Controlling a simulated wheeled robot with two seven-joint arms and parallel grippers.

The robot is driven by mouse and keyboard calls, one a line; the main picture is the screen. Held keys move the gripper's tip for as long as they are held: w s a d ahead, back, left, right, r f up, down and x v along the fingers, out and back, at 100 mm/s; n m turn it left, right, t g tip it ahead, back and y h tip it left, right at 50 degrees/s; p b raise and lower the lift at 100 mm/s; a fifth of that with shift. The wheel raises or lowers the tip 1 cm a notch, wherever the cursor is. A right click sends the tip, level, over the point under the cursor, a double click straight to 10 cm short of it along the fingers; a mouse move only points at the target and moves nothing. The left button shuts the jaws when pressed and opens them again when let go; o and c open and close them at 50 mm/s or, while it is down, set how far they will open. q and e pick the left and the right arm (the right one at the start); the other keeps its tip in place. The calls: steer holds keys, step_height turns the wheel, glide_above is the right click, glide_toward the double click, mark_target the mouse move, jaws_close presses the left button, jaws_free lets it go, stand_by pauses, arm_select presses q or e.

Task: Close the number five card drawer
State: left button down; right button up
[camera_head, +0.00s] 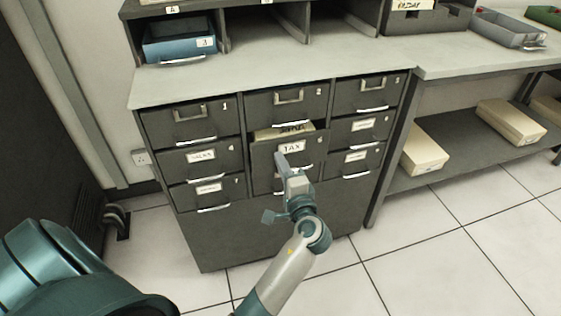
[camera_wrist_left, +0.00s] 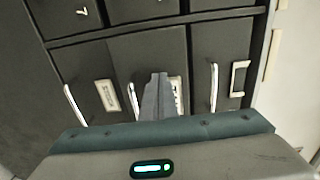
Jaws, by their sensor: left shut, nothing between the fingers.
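The number five drawer (camera_head: 295,163) is the middle one of the dark cabinet and carries a TAX label. It stands partly out, with card tops (camera_head: 284,131) showing above its front. My left gripper (camera_head: 281,160) is shut and empty, with its fingertips in front of the drawer face, just below and left of the label. I cannot tell if they touch it. In the left wrist view, the shut fingers (camera_wrist_left: 156,82) point at the drawer front (camera_wrist_left: 140,50) and partly cover its label. My right gripper is not in view.
The surrounding drawers, such as the number two drawer (camera_head: 285,103) above and the SALES drawer (camera_head: 197,160) at left, look shut. Handles stick out from the fronts. A shelf (camera_head: 440,165) with boxes is at right. The tiled floor in front is clear.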

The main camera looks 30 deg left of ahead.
mark_target(276, 150)
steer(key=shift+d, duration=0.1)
arm_select(q)
steer(key=x, duration=0.4)
steer(key=shift+r, duration=0.1)
steer(key=shift+w+a, duration=0.2)
steer(key=shift+a, duration=0.05)
steer(key=shift+r, duration=0.2)
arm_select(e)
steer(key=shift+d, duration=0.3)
